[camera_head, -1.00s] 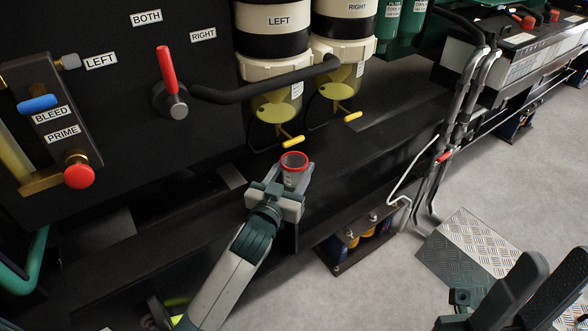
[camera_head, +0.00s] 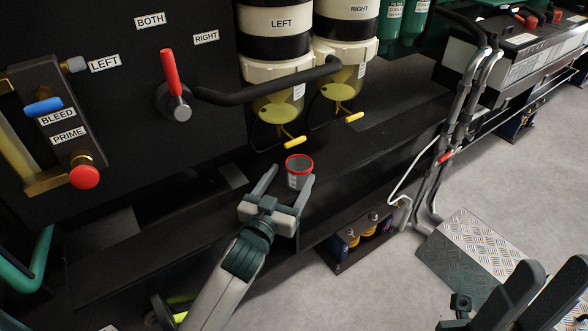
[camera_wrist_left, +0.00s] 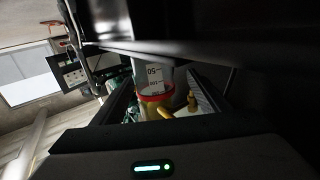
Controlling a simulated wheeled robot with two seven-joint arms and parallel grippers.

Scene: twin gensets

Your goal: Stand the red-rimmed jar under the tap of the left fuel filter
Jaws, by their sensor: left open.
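The red-rimmed jar (camera_head: 298,180), clear with markings, stands upright on the black ledge. In the head view it shows just below the yellow tap lever (camera_head: 295,142) of the left fuel filter (camera_head: 277,98). I cannot tell if it is exactly under the outlet. My left gripper (camera_head: 290,174) is open, its fingers on either side of the jar's near part, with gaps visible.
The right fuel filter (camera_head: 343,85) with its own yellow lever (camera_head: 354,117) stands beside the left one. A black pipe (camera_head: 265,96) runs across in front of them from the red-handled valve (camera_head: 170,75). Grey hoses (camera_head: 455,120) hang to the right. The ledge right of the jar is clear.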

